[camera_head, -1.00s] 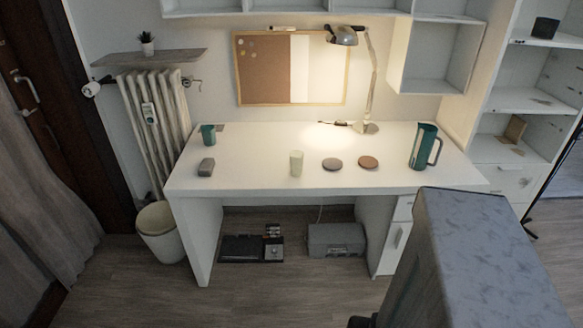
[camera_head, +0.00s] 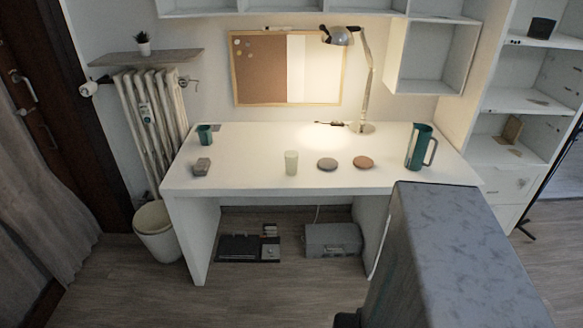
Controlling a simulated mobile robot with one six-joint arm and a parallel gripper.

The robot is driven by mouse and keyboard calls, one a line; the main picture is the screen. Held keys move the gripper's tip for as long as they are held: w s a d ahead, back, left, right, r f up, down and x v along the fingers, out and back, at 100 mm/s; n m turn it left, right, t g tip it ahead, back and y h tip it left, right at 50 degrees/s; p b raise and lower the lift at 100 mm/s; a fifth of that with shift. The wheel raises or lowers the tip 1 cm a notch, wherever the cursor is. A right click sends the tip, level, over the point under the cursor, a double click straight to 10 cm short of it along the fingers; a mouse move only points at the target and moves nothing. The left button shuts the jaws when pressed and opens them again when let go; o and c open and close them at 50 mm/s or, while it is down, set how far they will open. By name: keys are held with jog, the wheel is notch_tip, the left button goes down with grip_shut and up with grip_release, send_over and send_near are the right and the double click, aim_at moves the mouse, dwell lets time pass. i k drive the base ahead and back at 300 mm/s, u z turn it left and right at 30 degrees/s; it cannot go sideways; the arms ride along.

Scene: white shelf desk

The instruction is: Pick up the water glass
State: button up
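A pale, translucent greenish glass (camera_head: 291,163) stands upright near the front middle of the white desk (camera_head: 240,178). A grey column-like part of my own body fills the lower right of the view and covers the floor and the desk's right front. My gripper cannot be made out in this view.
A teal pitcher (camera_head: 415,147) stands at the desk's right end. A teal cup (camera_head: 205,134) and a small grey object (camera_head: 202,167) are at the left. A lamp (camera_head: 362,125) stands behind the coasters. A bin (camera_head: 157,231) stands left of the desk.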

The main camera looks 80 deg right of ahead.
aim_at(291, 164)
jog(key=u, duration=0.05)
jog(key=k, duration=1.05)
jog(key=z, duration=0.5)
jog(key=i, duration=0.5)
jog(key=u, duration=0.05)
